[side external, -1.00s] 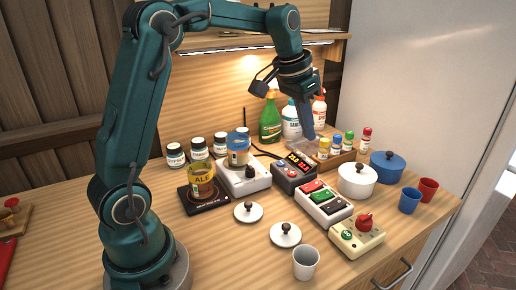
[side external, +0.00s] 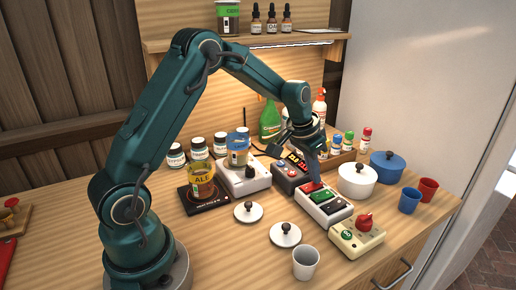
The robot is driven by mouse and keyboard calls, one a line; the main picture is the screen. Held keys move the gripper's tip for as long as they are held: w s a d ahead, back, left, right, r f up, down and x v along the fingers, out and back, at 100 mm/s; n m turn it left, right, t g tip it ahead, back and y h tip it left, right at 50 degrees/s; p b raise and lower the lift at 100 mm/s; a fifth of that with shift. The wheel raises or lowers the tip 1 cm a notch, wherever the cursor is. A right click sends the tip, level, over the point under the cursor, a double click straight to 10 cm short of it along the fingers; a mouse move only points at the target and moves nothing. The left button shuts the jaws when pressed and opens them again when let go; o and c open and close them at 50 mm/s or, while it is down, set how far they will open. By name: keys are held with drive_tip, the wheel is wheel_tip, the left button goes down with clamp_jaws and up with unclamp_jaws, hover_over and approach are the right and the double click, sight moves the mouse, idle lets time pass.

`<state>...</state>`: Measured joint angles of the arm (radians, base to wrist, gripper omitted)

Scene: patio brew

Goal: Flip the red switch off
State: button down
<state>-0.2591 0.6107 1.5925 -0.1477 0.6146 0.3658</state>
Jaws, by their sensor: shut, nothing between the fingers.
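A white switch box (side external: 336,215) lies on the wooden counter with a row of rocker switches: red (side external: 311,187), green (side external: 321,197) and black (side external: 332,207). My gripper (side external: 316,181) is shut and points down at the red switch at the far end of the row. Its tips are at or just above the red switch; I cannot tell whether they touch. The gripper partly covers the red switch, and its tilt is not clear.
A control box with a red display (side external: 291,171) stands just behind the switch box. A white pot (side external: 356,182) is close on the right. A cream box with a red knob (side external: 356,238) is in front. Pot lids (side external: 285,236) lie on the left.

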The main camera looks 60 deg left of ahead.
sight(307, 187)
drive_tip(key=shift+w+f, duration=0.2)
drive_tip(key=shift+f, duration=0.15)
drive_tip(key=shift+s, duration=0.1)
drive_tip(key=shift+s+r, duration=0.15)
drive_tip(key=shift+s, duration=0.55)
wheel_tip(307, 187, up, 14)
drive_tip(key=shift+s, duration=0.3)
idle(0.4)
